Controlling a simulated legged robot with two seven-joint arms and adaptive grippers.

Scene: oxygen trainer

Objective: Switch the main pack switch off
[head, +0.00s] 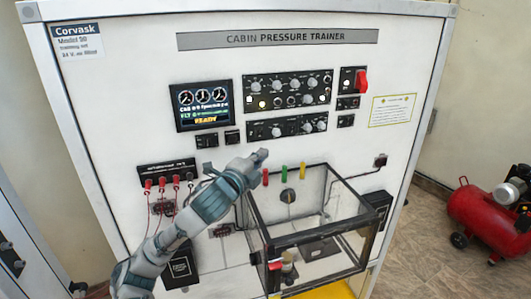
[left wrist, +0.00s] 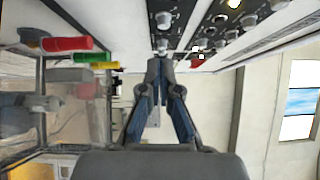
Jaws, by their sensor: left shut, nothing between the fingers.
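The white trainer panel (head: 290,150) stands upright in front of me. No label reading main pack switch is legible, so I cannot tell which control it is. The lower black control strip (head: 286,126) carries knobs and small switches; the upper one (head: 288,90) carries more. My left gripper (head: 262,155) is shut and empty, just below the lower strip and near the panel face. In the left wrist view the closed fingertips (left wrist: 160,58) point at a small silver control (left wrist: 162,44); I cannot tell whether they touch it. My right gripper is out of view.
A clear box (head: 320,215) juts out below my left gripper, with red, yellow and green pieces (head: 284,172) above it. Red-plugged leads (head: 168,184) hang at left. A red guarded switch (head: 360,80) is upper right. A red compressor (head: 485,210) stands on the floor.

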